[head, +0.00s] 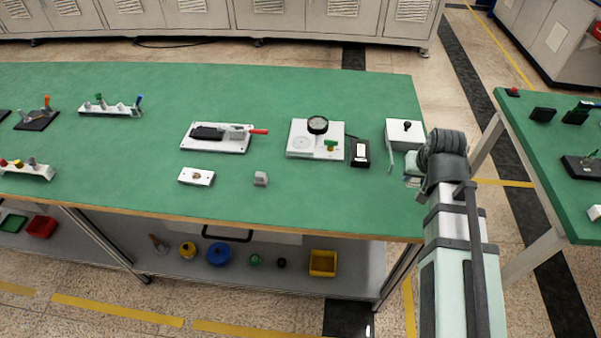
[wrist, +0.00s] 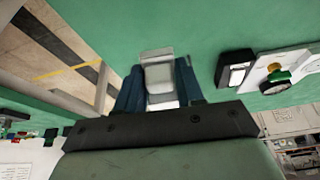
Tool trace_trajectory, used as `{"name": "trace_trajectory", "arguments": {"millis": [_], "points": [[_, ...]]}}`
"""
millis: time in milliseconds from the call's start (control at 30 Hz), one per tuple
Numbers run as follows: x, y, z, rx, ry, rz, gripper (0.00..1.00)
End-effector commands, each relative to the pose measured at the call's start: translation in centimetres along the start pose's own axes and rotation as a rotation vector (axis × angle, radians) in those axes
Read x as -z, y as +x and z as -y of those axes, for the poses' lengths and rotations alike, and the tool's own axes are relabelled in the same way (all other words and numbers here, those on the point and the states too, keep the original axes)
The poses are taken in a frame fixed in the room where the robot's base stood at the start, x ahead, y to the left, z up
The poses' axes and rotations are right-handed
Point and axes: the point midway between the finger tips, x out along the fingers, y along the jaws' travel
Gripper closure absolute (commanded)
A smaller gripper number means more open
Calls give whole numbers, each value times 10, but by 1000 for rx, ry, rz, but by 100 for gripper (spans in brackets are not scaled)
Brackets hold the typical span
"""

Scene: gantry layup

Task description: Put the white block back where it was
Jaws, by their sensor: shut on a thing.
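My gripper (head: 408,174) is at the right end of the green bench, low near its surface and just in front of a white box with a black knob (head: 398,131). In the wrist view, its two dark blue fingers (wrist: 160,88) stand either side of a pale white block (wrist: 159,76) and are shut on it. In the head view the held block is mostly hidden by my wrist. I cannot tell whether it touches the bench.
A black device (head: 360,153) and a white gauge plate (head: 302,141) stand left of my gripper. Farther left are a clamp plate (head: 200,143), a white plate with a hole (head: 187,176) and a small grey block (head: 261,179). Bare green bench lies between them and the front edge.

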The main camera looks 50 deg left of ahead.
Motion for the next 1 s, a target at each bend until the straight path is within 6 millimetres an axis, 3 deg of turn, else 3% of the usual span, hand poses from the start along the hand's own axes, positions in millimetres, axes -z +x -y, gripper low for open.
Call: {"name": "trace_trajectory", "arguments": {"millis": [33,467,1000], "points": [[3,0,17,11,-24,-1,96],[11,-4,152,96,-207,-6,96],[-8,-24,329,209,-439,-5,96]]}}
